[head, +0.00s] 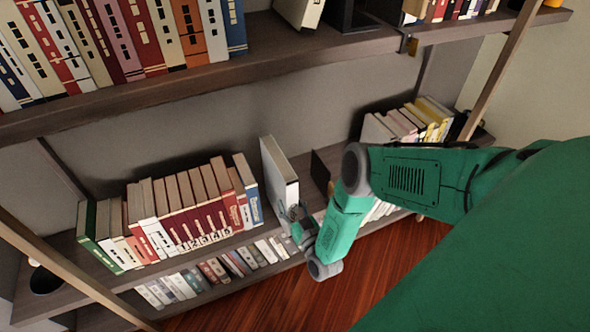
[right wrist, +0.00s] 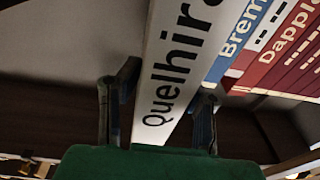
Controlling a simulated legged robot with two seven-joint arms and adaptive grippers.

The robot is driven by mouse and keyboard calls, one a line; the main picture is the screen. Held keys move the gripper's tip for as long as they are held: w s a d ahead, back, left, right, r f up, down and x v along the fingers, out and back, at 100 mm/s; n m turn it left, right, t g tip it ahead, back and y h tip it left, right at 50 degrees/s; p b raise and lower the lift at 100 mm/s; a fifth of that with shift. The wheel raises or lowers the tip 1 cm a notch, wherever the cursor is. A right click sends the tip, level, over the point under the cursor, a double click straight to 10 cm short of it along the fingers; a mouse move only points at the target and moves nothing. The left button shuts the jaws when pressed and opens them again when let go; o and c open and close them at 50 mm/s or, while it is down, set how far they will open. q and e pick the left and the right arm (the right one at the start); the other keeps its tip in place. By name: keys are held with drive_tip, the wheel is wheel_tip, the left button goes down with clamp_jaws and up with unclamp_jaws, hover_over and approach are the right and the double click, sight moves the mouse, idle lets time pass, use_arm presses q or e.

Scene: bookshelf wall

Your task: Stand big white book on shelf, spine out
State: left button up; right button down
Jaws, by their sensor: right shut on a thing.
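The big white book (head: 278,170) stands upright on the middle shelf (head: 300,164) in the head view, just right of a row of books with a small gap between. In the right wrist view the white book (right wrist: 177,68) shows its spine with black lettering facing the camera. My right gripper (head: 296,217) is at the lower front end of the book. In the right wrist view its two fingers (right wrist: 160,110) are on either side of the spine, shut on the book. My left gripper is in neither view.
A row of red, white and blue books (head: 190,205) stands left of the white book. A dark bookend (head: 322,168) is to its right, partly behind my right arm. More books (head: 410,122) stand farther right. The upper shelf (head: 200,80) hangs above.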

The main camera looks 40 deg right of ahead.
use_arm(q)
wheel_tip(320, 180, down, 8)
drive_tip(key=b, duration=0.7)
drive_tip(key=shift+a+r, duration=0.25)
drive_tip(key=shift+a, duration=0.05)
use_arm(e)
drive_tip(key=f+x, duration=0.1)
drive_tip(key=x, duration=0.9)
drive_tip(key=shift+d+f, duration=0.2)
drive_tip(key=shift+f, duration=0.25)
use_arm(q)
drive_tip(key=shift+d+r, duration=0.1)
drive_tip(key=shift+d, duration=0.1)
use_arm(e)
drive_tip(key=shift+d, duration=0.15)
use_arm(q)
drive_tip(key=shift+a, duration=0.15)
use_arm(e)
drive_tip(key=shift+s+f, duration=0.1)
use_arm(q)
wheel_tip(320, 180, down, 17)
drive_tip(key=b, duration=1.7)
